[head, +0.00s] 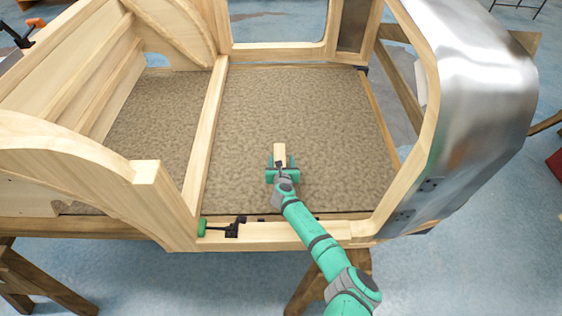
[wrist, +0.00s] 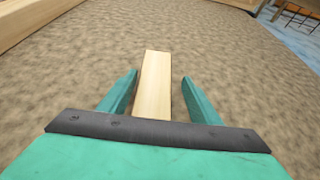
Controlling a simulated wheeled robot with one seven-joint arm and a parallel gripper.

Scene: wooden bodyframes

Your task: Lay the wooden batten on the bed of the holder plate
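The wooden batten (head: 279,150) is a short pale block on the brown speckled floor panel inside the wooden bodyframe. In the wrist view the batten (wrist: 155,75) lies lengthwise between the two green fingers. My gripper (head: 281,163) is open around the batten, with a gap on both sides of it. The wrist view shows the gripper (wrist: 159,82) close over the batten, whose near end is hidden by the dark gripper edge. I cannot make out a holder plate for certain. A black clamp (head: 232,229) with a green handle sits on the front rail.
The front rail (head: 275,234) runs under my arm. A wooden post (head: 206,135) divides the floor on the left, and a curved wooden frame with a metal panel (head: 480,85) stands on the right. The speckled floor panel (head: 320,110) is bare around the batten.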

